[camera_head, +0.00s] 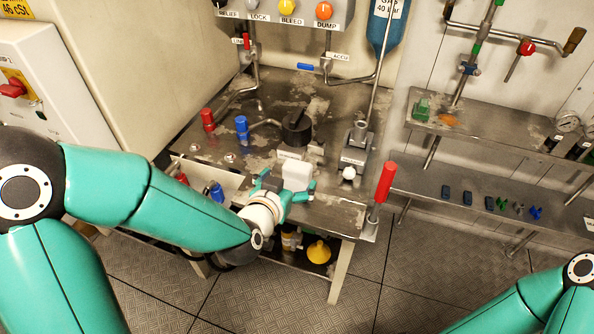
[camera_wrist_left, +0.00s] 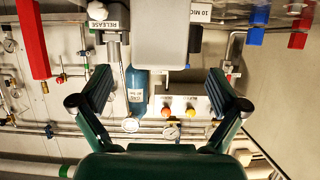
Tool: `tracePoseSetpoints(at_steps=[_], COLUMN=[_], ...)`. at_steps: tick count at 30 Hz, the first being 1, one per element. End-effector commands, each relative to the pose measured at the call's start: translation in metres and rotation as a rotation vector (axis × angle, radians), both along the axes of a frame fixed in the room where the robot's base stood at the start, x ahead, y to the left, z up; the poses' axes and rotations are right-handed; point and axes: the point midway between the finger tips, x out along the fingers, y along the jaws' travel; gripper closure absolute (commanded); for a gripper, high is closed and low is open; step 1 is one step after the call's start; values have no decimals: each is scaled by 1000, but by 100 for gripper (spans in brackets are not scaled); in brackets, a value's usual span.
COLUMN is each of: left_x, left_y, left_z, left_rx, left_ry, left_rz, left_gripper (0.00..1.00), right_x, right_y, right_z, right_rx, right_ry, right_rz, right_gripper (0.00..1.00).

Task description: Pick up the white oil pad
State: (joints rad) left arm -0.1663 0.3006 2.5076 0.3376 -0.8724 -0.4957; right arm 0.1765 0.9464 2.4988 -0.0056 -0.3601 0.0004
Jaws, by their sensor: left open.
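A white block that looks like the oil pad (camera_head: 297,173) stands near the front edge of the worn metal bench. In the left wrist view a pale grey block (camera_wrist_left: 160,28), seemingly the same pad in shade, fills the top middle. My left gripper (camera_head: 285,188) is at the pad, its teal fingers spread to either side. In the left wrist view its two dark fingers (camera_wrist_left: 160,82) are wide apart with nothing gripped between them. The gripper hides part of the pad's front. Of my right arm only a link shows at the lower right; its gripper is out of view.
A red-handled lever (camera_head: 385,183) stands right of the pad. A black knob (camera_head: 297,127), blue fitting (camera_head: 242,128) and red fitting (camera_head: 208,120) stand behind and left. A yellow funnel (camera_head: 318,252) sits on the lower shelf. Floor at the lower right is clear.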

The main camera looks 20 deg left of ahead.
Motion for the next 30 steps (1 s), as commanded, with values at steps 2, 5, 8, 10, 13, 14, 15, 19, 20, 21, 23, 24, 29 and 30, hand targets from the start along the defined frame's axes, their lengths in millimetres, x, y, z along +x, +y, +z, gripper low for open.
tracePoseSetpoints(at_steps=[2,5,8,10,13,14,15,19,20,21,23,24,29,30], left_x=[5,7,11,16,28,32,36,50,52,54,55,55,54,54], left_y=[0,0,0,-1,-2,-2,-2,-3,-3,-3,-3,-3,-3,-3], left_z=[-1,-3,-6,-9,-14,-16,-19,-24,-25,-26,-26,-26,-26,-26], left_rx=[0,-1,-2,-1,-1,-1,-1,-1,-1,-1,-2,-2,-2,-2], left_ry=[2,0,0,1,1,1,2,0,0,-1,-2,-2,-2,-2], left_rz=[0,0,1,0,0,2,2,0,0,0,1,1,1,1], left_gripper=[2,2,2,2,2,2,2,2,2,2,2,2,9,15], right_x=[0,0,0,0,0,0,0,0,0,0,0,0,0,0], right_y=[0,0,0,0,0,0,0,0,0,0,0,0,0,0], right_z=[6,7,8,9,13,14,15,17,17,17,17,17,17,17], right_rx=[0,0,0,0,0,0,0,0,0,0,0,0,0,0], right_ry=[0,0,0,0,0,0,0,0,0,0,0,0,0,0], right_rz=[0,0,0,0,0,0,0,0,0,0,0,0,0,0], right_gripper=[0,0,0,0,0,0,0,0,0,0,0,0,0,0])
